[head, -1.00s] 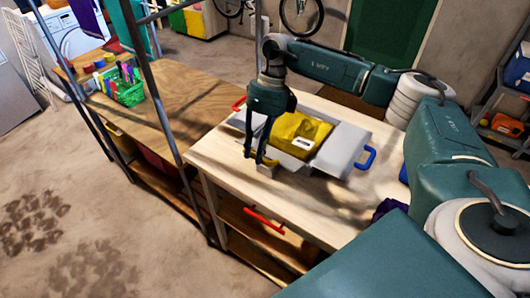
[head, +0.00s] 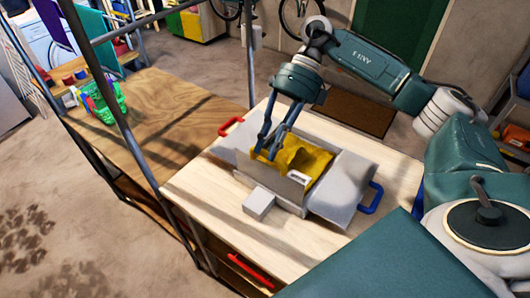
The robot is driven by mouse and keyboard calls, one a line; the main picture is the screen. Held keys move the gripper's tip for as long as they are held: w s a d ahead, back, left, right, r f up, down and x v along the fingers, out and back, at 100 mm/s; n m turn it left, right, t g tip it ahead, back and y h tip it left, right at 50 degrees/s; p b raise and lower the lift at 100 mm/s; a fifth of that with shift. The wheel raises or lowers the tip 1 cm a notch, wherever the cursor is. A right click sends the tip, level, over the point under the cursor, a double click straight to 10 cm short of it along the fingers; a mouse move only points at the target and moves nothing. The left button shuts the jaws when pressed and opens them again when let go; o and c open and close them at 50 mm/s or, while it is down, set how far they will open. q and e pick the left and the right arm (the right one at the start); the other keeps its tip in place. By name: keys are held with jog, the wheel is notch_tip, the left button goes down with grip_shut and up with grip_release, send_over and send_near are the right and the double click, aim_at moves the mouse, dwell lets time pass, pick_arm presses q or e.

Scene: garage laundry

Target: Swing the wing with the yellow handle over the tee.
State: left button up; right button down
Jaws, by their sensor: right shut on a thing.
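The folding board lies on the pale workbench, with the yellow tee (head: 311,160) in its middle. The red-handled wing (head: 231,143) is at its left and the blue-handled wing (head: 342,188) at its right, both spread out. The near wing (head: 283,188) stands raised, roughly upright, along the tee's near side. My right gripper (head: 266,154) is shut at this wing's upper edge. The yellow handle cannot be made out and seems hidden by the fingers. A small white label shows on the tee. My left gripper is out of view.
A pale grey block (head: 258,203) stands on the workbench (head: 195,190) just in front of the raised wing. A dark metal post rises left of the bench. A brown table (head: 150,120) beyond it carries a green basket (head: 107,105).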

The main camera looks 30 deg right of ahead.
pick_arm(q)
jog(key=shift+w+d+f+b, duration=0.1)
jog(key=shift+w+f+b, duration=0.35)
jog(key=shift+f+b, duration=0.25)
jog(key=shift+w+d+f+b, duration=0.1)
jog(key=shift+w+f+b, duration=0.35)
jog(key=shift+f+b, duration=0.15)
pick_arm(e)
jog(key=w+d+f, duration=0.2)
jog(key=d+f, duration=0.2)
jog(key=d, duration=0.2)
jog(key=shift+d, duration=0.15)
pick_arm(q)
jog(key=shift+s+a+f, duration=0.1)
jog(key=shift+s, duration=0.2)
pick_arm(e)
jog(key=shift+w, duration=0.1)
jog(key=c, duration=1.8)
grip_release()
jog(key=shift+r, duration=0.1)
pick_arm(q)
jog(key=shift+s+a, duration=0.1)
pick_arm(e)
jog(key=shift+w+a+r, duration=0.15)
jog(key=shift+w+a, duration=0.05)
jog(key=shift+w, duration=0.05)
jog(key=v, duration=0.7)
jog(key=shift+w, duration=0.15)
jog(key=shift+r, duration=0.15)
